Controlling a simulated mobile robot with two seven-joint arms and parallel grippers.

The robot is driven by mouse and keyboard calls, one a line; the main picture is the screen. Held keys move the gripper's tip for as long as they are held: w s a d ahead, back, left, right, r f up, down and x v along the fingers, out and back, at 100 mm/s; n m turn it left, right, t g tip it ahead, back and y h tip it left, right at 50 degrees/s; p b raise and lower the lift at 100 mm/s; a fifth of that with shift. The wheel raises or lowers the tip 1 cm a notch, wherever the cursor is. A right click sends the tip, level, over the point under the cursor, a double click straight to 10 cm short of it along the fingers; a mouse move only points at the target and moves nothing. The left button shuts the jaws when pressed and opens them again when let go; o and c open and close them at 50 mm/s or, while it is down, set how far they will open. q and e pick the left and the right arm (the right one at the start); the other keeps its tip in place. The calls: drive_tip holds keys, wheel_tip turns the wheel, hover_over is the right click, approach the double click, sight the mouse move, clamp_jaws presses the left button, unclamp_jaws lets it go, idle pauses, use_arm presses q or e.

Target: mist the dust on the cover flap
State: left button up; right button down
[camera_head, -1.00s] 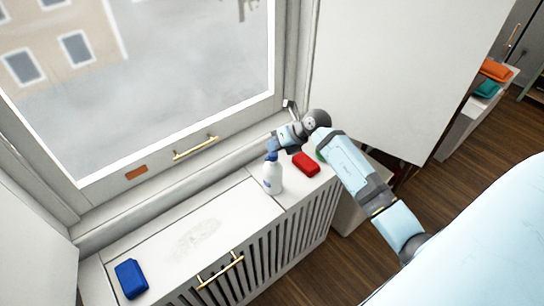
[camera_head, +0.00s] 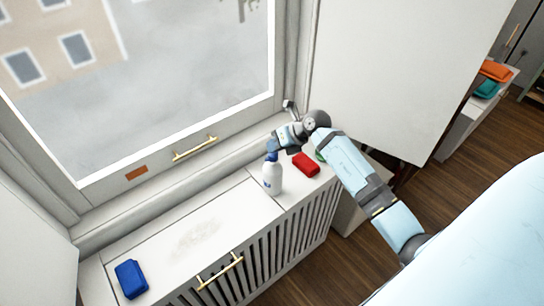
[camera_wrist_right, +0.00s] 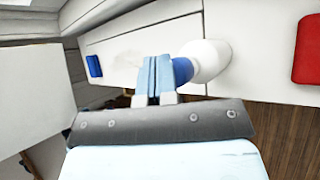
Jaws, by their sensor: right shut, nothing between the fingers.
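The white spray bottle with a blue head (camera_head: 272,178) stands upright on the sill cover, right of the cover flap (camera_head: 140,252). A pale grey dust patch (camera_head: 197,236) lies on the flap. My right gripper (camera_head: 272,147) is at the bottle's head, shut with nothing between its fingers. In the right wrist view, the shut fingers (camera_wrist_right: 160,74) are directly beside the blue head (camera_wrist_right: 182,71) of the white bottle (camera_wrist_right: 209,60); I cannot tell whether they touch. The left gripper is not in view.
A red block (camera_head: 306,165) lies right of the bottle, near my right arm. A blue block (camera_head: 131,279) lies at the flap's left end. A gold handle (camera_head: 219,270) is at the flap's front edge. The window (camera_head: 160,80) rises behind.

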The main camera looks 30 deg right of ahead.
drive_tip(key=shift+f, duration=0.2)
idle(0.5)
drive_tip(key=shift+f, duration=0.3)
drive_tip(key=shift+r+p, duration=0.3)
drive_tip(key=shift+r, duration=0.25)
wheel_tip(320, 180, up, 6)
drive_tip(key=p, duration=0.5)
idle(0.8)
